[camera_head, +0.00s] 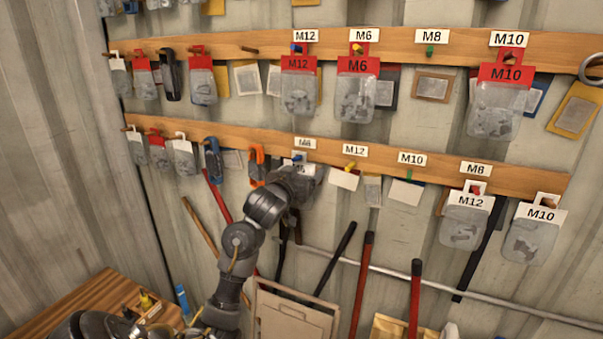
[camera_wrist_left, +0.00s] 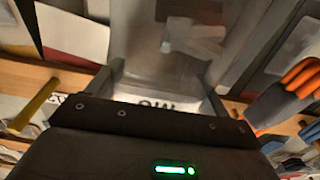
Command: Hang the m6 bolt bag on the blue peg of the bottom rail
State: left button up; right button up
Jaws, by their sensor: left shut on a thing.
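My left gripper (camera_head: 300,182) is at the bottom rail, just under its left M6 label, shut on the m6 bolt bag. The bag's white header (camera_head: 300,156) shows above the gripper in the head view. The blue peg (camera_head: 297,158) shows at that header; I cannot tell whether it passes through the hole. In the left wrist view the clear bag body (camera_wrist_left: 170,45), with bolts inside, fills the top middle. Its header (camera_wrist_left: 160,103) reads upside down and is partly hidden by the gripper (camera_wrist_left: 155,120). My right gripper is not in view.
The bottom rail (camera_head: 395,165) has an orange clamp (camera_head: 257,165) left of the gripper and a yellow peg (camera_head: 350,166) right of it. White-headed M12 (camera_head: 465,225) and M10 bags (camera_head: 532,235) hang farther right. Red-headed bags hang above. Long-handled tools stand below.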

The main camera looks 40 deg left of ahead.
pick_arm(q)
jog(key=o, duration=1)
jog(key=p+v, duration=0.1)
jog(key=v, duration=1)
jog(key=shift+r, duration=0.1)
jog(key=shift+w, duration=0.1)
